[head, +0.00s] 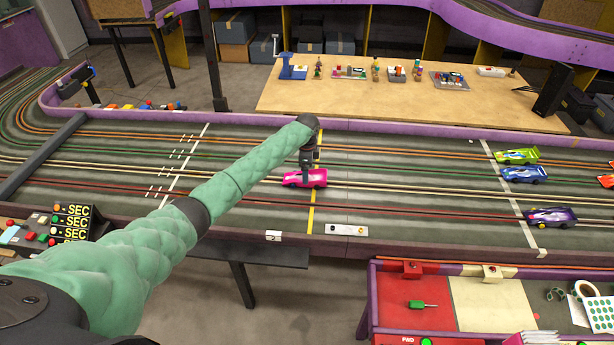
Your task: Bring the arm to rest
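My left arm, in a green padded sleeve, reaches from the lower left across the track (400,210). My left gripper (307,166) points down right at the pink slot car (306,178), which stands on the track by the yellow cross line. The fingertips are small and partly hidden by the car. I cannot tell whether they touch or grip it. My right gripper is not in view.
Green (517,156), blue (524,174) and purple (551,217) cars stand near a white line at the right. A purple rail edges the track. A wooden table (400,98) with small items stands behind. A red and cream bench (490,305) stands in front at lower right.

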